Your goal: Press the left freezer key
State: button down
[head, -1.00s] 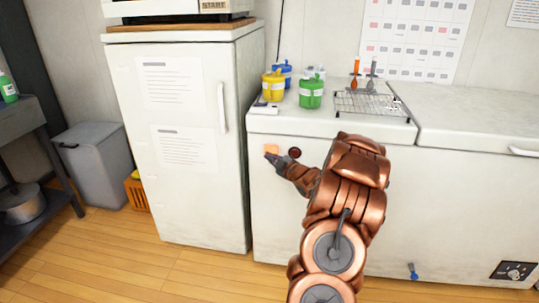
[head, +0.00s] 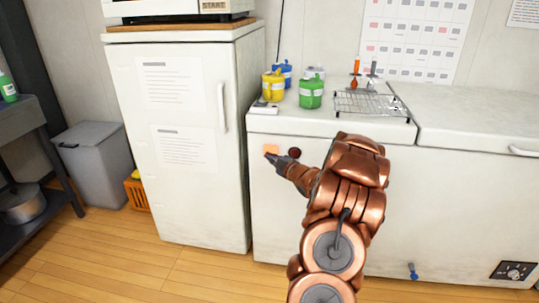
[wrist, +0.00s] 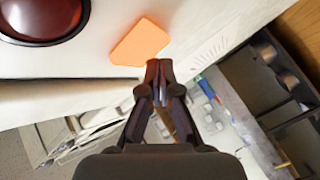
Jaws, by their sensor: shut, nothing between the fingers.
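On the white chest freezer's front (head: 270,190), near its upper left corner, is a flat orange key (head: 271,149). A dark red round button or lamp (head: 294,153) sits just to its right. My gripper (head: 271,156) is shut and empty, its tips at the orange key's lower edge in the head view. In the wrist view, the closed fingertips (wrist: 158,68) overlap the edge of the orange key (wrist: 141,43), with the red round piece (wrist: 40,15) in the upper left corner. I cannot tell whether the tips touch the key.
A white upright fridge (head: 180,200) stands close on the left of the freezer. Yellow (head: 273,86), blue and green (head: 311,93) pots and a wire rack (head: 375,104) stand on the freezer top. A dial panel (head: 515,271) is at the lower right. The floor in front is clear.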

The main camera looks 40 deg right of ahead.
jog(key=shift+w+d, duration=0.1)
jog(key=shift+w+d, duration=0.2)
jog(key=shift+d, duration=0.05)
jog(key=shift+w+d, duration=0.1)
jog(key=shift+d, duration=0.05)
dwell(0.6)
jog(key=shift+s+a+b, duration=0.35)
jog(key=shift+a, duration=0.2)
jog(key=shift+s+a, duration=0.1)
jog(key=s+a+b, duration=0.1)
jog(key=a+b, duration=0.1)
jog(key=s+a+b, duration=0.2)
jog(key=shift+s+a, duration=0.15)
jog(key=shift+a, duration=0.25)
dwell(0.4)
